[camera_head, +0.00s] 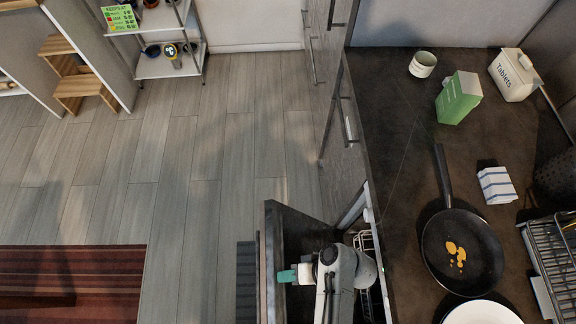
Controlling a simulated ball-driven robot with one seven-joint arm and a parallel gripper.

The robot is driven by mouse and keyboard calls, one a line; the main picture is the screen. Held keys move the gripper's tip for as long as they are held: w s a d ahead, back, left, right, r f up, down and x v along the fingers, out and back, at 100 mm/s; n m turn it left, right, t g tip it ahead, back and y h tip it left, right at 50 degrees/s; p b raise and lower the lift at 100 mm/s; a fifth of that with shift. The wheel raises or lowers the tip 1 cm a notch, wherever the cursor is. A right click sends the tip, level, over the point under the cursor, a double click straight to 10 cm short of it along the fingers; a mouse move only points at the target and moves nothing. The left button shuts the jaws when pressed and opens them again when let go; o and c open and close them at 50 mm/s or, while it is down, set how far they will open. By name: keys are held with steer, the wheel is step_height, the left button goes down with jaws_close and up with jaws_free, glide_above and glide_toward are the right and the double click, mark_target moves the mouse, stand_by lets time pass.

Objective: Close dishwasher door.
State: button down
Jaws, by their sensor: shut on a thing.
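The dishwasher door (288,232) is a dark panel at the bottom centre, standing partly open away from the counter. The dishwasher opening with a light wire rack (364,242) shows between the door and the counter. My arm reaches in from the bottom. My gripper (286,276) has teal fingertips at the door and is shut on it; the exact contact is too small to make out. My arm hides part of the door's inside and of the rack.
The dark counter (395,165) on the right holds a frying pan (462,250), a white plate (482,313), a green box (459,98), a cup (422,64) and a dish rack (556,262). Wooden floor left of the door is free. A striped rug (75,265) lies lower left.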

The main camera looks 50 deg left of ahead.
steer(key=shift+w+d+f, duration=0.25)
steer(key=shift+d+f, duration=0.1)
steer(key=c, duration=1.2)
jaws_free()
steer(key=shift+w, duration=0.1)
steer(key=shift+o, duration=0.2)
steer(key=shift+r, duration=0.1)
steer(key=shift+a, duration=0.2)
steer(key=shift+r, duration=0.15)
steer(key=shift+r, duration=0.25)
steer(key=s+d+r, duration=0.1)
steer(key=r, duration=0.1)
steer(key=s+r+p, duration=0.1)
steer(key=s+r, duration=0.1)
steer(key=r, duration=0.1)
steer(key=s+d+r, duration=0.1)
steer(key=r, duration=0.2)
steer(key=shift+s+d+r+p, duration=0.2)
steer(key=shift+s+d+p, duration=0.1)
steer(key=shift+s+p, duration=0.1)
steer(key=s+d+r, duration=0.3)
steer(key=s+d, duration=0.1)
steer(key=s, duration=0.4)
steer(key=shift+r, duration=0.4)
